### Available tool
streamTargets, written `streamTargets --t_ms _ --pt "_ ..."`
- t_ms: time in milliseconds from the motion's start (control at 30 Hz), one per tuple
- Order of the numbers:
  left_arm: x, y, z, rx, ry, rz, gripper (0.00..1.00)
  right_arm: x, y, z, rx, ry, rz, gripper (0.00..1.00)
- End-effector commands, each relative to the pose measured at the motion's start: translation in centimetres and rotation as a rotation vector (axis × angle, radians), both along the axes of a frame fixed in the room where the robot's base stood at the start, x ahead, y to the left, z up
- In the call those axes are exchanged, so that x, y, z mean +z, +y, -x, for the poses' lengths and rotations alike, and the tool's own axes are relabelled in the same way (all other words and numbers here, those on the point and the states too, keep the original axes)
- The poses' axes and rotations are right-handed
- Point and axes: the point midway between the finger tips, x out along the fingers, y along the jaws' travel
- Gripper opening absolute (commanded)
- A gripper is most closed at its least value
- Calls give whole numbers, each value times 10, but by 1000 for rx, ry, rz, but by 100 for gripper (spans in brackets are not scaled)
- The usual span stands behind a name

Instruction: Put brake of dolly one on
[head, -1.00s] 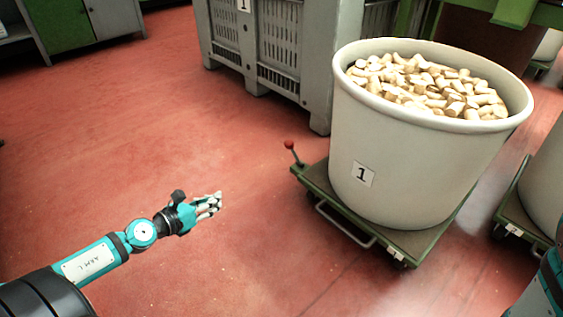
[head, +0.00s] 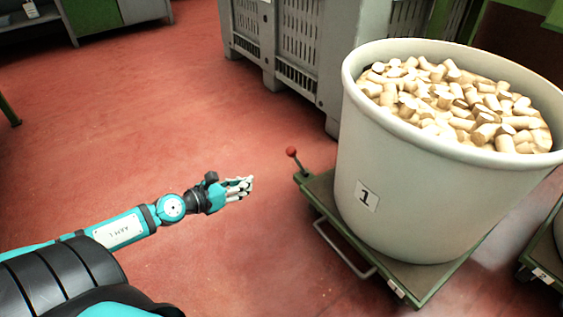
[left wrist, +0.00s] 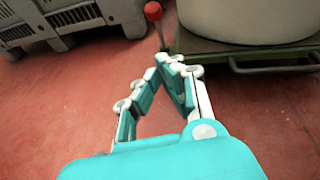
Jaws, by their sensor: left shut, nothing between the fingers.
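My left gripper (head: 249,184) is shut and empty, left of the dolly and short of the lever. In the left wrist view its fingertips (left wrist: 172,62) are below the knob in the picture. My right gripper is not in view.
A grey slatted crate (head: 300,50) stands behind the dolly. Another dolly labelled "2" (head: 541,274) is at the right edge. A green cabinet (head: 92,15) is at the far left. Red floor between is clear.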

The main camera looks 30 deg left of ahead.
Motion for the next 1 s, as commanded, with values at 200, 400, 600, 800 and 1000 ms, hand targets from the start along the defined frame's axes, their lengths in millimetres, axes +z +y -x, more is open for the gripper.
streamTargets --t_ms 200,400,600,800,1000 --pt "0 -1 -6 1 -1 2 0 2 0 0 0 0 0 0" --pt "-6 -7 -29 1 -5 1 0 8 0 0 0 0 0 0" --pt "-18 -14 -60 3 -5 3 0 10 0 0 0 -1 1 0" --pt "-32 -24 -96 2 -4 3 0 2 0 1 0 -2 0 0" --pt "-18 -28 -119 -1 -3 1 0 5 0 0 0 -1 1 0"
